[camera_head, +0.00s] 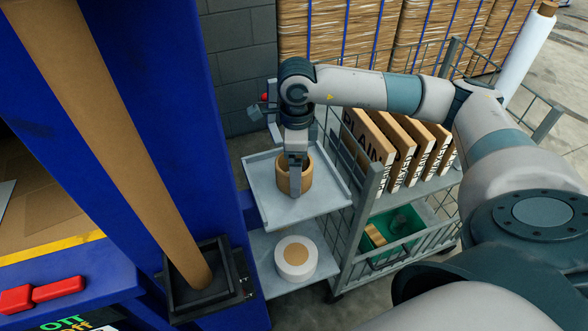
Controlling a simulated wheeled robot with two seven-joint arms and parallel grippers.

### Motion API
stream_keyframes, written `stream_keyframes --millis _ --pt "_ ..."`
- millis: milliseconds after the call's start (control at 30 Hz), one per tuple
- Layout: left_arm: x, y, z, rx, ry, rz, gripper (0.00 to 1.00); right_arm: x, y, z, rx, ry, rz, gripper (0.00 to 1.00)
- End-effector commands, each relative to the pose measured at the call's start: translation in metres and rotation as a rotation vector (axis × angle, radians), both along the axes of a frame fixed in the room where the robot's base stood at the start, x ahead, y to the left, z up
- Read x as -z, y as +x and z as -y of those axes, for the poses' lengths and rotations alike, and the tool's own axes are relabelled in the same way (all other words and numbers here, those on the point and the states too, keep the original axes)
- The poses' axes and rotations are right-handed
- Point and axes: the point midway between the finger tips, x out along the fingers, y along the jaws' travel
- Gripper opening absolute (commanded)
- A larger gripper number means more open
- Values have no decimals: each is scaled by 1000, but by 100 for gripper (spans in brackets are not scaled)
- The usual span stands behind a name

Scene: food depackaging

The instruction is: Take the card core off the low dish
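The card core (307,181), a short brown cardboard ring, stands upright on a shallow grey dish (325,196) with low raised edges. My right gripper (296,178) reaches down from above onto the core. One grey finger runs down over the near side of the core, its tip close to the dish floor. The other finger is hidden, so I cannot tell whether the fingers are closed on the core wall. My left gripper is out of view.
A white roll with a brown centre (295,258) lies on the lower shelf (265,243). A wire cart (350,225) holding several printed boxes (385,150) and a green bin (405,222) stands right. A blue machine (190,130) and brown tube (120,140) stand left.

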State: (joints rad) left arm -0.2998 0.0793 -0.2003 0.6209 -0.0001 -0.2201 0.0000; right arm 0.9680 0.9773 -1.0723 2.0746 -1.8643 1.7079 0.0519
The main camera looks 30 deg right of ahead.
Motion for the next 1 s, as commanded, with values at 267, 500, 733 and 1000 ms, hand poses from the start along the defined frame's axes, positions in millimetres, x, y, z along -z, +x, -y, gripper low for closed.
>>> stream_keyframes --millis 267,500,733,1000 --pt "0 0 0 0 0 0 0 0 0 0 0 0 0 88" --pt "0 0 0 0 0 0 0 0 0 0 0 0 0 44" --pt "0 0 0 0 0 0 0 0 0 0 0 1 1 44" --pt "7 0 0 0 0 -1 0 -9 1 0 0 1 2 44"
